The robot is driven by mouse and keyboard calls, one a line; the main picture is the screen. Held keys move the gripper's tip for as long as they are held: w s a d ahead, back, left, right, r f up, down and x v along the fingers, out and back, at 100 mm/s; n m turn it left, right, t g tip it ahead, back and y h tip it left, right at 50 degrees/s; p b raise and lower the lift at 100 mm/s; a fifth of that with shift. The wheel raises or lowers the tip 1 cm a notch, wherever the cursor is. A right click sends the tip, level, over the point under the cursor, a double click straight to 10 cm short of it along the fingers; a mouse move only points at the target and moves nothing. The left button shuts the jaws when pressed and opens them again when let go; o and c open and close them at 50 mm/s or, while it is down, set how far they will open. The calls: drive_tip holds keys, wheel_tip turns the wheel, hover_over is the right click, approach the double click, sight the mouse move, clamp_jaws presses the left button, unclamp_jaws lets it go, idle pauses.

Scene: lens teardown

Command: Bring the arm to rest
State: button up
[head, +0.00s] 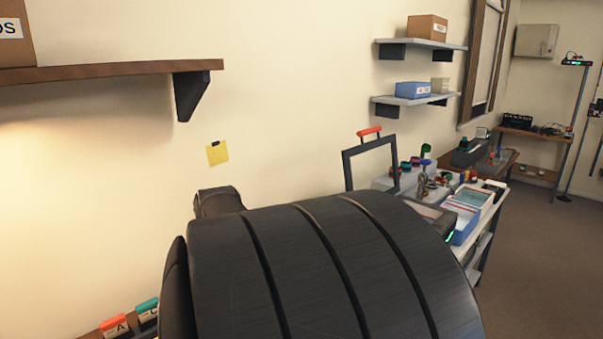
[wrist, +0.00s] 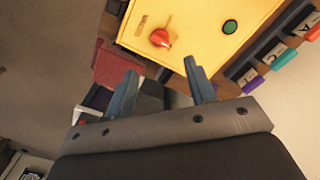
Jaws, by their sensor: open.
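My gripper (wrist: 160,66) shows in the wrist view with its two grey fingers spread apart and nothing between them. Beyond the fingertips is a yellow panel (wrist: 200,22) that carries a red knob-like piece (wrist: 160,38) and a green round piece (wrist: 230,27). The fingers look apart from the panel, though the depth is hard to judge. In the head view a large dark ribbed part of my own arm fills the lower middle, and the gripper itself does not show there.
Dark holders with orange, purple and teal tabs (wrist: 284,83) line the right in the wrist view. A maroon box (wrist: 118,65) lies left of the fingers. In the head view a wooden shelf (head: 110,71) juts out at upper left, and a cluttered bench stands beyond my arm at right.

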wheel_tip(320, 180, down, 11)
drive_tip(key=shift+r, duration=0.2)
idle(0.4)
wheel_tip(320, 180, up, 18)
wheel_tip(320, 180, down, 18)
drive_tip(key=shift+f, duration=0.1)
drive_tip(key=n, duration=0.8)
drive_tip(key=shift+n, duration=0.4)
drive_tip(key=n, duration=0.4)
drive_tip(key=shift+n, duration=2.2)
